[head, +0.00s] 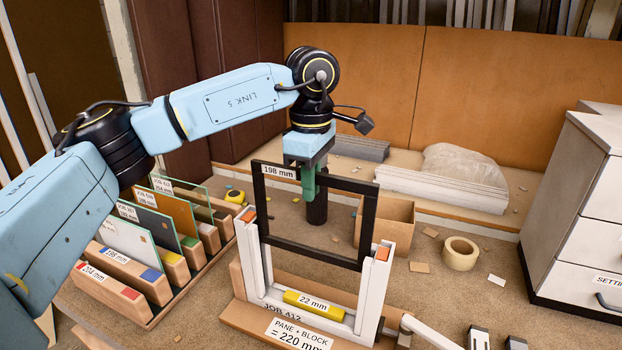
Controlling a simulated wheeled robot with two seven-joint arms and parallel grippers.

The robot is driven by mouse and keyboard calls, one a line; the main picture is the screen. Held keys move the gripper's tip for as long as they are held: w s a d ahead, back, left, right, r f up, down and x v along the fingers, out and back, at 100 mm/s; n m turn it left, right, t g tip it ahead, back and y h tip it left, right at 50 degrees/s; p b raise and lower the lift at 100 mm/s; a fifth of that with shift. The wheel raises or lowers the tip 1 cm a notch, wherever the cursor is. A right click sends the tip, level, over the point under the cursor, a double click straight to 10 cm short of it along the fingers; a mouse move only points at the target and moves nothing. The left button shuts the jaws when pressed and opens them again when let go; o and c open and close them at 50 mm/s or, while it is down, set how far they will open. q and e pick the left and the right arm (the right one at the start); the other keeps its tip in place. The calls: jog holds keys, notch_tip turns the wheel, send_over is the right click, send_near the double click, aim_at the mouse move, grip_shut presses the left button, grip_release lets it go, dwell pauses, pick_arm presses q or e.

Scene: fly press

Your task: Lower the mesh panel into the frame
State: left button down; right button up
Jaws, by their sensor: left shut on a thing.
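The mesh panel (371,225) is a dark rectangular border with a see-through middle and a 198 mm label at its top left. My left gripper (309,186) is shut on its top edge and holds it upright. The frame (256,260) is a white U shape with orange marks on its uprights, standing on a wooden base. The panel's lower part shows between the upright tops, with its bottom edge well above the yellow 22 mm block (314,304) in the frame. I cannot tell whether the panel's sides sit in the uprights' grooves. My right gripper is out of view.
A wooden rack (152,324) of labelled panes stands at the left. A cardboard box (400,218), a tape roll (460,254) and scraps lie behind and right. A grey drawer cabinet (580,215) stands at the far right. A white lever (428,332) lies beside the frame's base.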

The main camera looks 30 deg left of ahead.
aim_at(311, 248)
pick_arm(q)
jog(key=shift+f+b, duration=4.55)
jog(key=shift+f, duration=2.6)
jog(key=c, duration=1.4)
grip_release()
jog(key=shift+r, duration=0.1)
notch_tip(311, 248, up, 13)
jog(key=shift+r, duration=0.15)
